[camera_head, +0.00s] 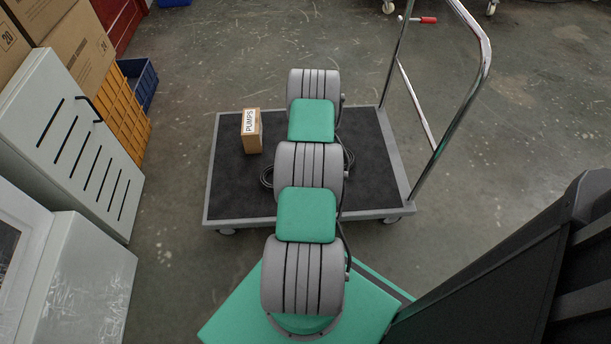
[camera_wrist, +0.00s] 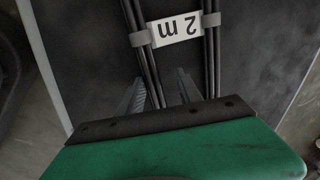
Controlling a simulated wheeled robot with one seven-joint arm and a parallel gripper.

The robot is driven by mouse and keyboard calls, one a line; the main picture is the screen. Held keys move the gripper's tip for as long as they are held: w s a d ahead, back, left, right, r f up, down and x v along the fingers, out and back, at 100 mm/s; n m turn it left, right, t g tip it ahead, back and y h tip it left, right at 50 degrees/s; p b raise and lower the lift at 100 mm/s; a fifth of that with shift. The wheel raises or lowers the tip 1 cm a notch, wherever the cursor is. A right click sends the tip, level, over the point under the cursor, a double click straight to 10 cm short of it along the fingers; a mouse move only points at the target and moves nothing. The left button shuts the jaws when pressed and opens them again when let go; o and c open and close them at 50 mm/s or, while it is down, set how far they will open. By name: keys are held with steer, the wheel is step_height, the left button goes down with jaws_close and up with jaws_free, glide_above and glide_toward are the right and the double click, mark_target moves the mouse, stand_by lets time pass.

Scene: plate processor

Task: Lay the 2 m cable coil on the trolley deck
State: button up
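The 2 m cable coil, a black cable (camera_wrist: 211,68) with grey ties and a white label reading "2 m" (camera_wrist: 176,29), lies over the trolley's dark deck mat. In the head view, loops of the coil (camera_head: 266,177) show on both sides of my arm, on or just above the deck (camera_head: 225,190); its middle is hidden by my arm. My gripper (camera_wrist: 161,88) is over the coil with its fingers apart. One cable bundle runs between the fingers, with a gap beside the right finger; the other passes right of them. My fingertips are hidden in the head view.
A small box labelled "PUMPS" (camera_head: 252,131) stands on the deck's left part. The trolley's chrome handle (camera_head: 470,110) rises on the right. A grey vented cabinet (camera_head: 75,145), yellow crate (camera_head: 122,110) and cartons (camera_head: 75,45) stand left. The deck around the coil is mostly clear.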

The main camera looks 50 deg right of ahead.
steer(key=shift+s+a+f, duration=0.5)
steer(key=shift+s+f, duration=0.2)
steer(key=shift+f, duration=0.05)
steer(key=shift+r+p, duration=0.3)
steer(key=shift+r, duration=0.1)
steer(key=w+d+p+v, duration=0.1)
steer(key=p+v, duration=0.1)
steer(key=v, duration=0.6)
steer(key=shift+w+r+p, duration=0.15)
steer(key=shift+r+p, duration=0.05)
steer(key=shift+p, duration=0.2)
steer(key=shift+r, duration=0.1)
